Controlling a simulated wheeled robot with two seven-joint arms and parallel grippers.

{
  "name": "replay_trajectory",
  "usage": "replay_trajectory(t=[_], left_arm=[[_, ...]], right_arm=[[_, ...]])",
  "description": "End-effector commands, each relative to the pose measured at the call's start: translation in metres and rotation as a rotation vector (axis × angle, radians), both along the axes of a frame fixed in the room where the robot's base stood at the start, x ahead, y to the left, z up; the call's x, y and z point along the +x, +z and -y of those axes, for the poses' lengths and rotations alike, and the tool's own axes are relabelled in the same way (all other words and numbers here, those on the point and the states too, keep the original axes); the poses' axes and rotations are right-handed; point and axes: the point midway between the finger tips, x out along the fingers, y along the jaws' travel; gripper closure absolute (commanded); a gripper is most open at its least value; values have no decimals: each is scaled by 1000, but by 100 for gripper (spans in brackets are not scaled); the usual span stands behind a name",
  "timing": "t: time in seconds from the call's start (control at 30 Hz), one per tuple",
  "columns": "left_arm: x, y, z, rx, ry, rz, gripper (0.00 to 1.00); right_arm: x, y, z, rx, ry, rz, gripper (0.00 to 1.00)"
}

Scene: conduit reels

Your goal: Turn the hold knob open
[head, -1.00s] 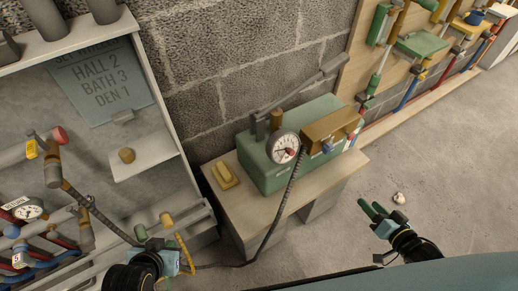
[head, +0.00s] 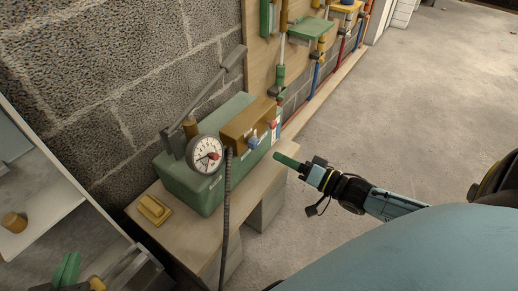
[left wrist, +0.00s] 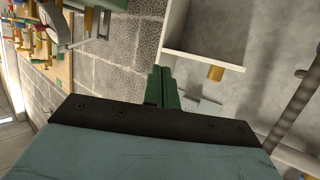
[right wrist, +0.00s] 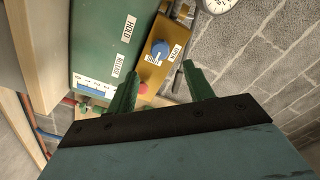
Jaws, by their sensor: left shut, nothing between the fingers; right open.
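The blue knob (right wrist: 160,49) sits on the brass block (right wrist: 152,72) of the green test pump, between labels reading SHUT and OPEN. A HOLD label (right wrist: 121,36) is on the green box beside it. I cannot tell which way the knob is turned. The knob is small in the head view (head: 252,141). My right gripper (right wrist: 160,70) is open and empty, its fingers pointing at the block with the knob ahead between them, apart from it. In the head view the right gripper (head: 284,160) is right of the pump. My left gripper (head: 68,268) is shut and empty near the shelf.
A red knob (right wrist: 143,88) is below the blue one. The pump box (head: 196,187) carries a gauge (head: 206,155) and a long lever, and stands on a bench (head: 178,225). A dark hose (head: 227,215) hangs in front. Clear floor (head: 400,120) lies right.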

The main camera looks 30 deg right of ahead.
Motion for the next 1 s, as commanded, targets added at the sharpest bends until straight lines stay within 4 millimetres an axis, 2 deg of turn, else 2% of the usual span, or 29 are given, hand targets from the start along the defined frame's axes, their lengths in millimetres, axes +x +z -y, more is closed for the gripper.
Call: replay_trajectory(t=[0.3, 0.6, 0.8, 1.0], left_arm=[[12, 49, 14, -89, -23, 308, 100], [7, 96, 21, -176, -40, 587, 100], [-1, 116, 22, -219, -47, 724, 100], [-5, 126, 22, -237, -49, 783, 100]], right_arm=[[32, -1, -13, 0, 0, 3, 48], [60, -1, -25, 1, 0, 3, 48], [74, -1, -31, -1, -1, 1, 48], [80, -1, -33, -1, -1, -1, 48]])
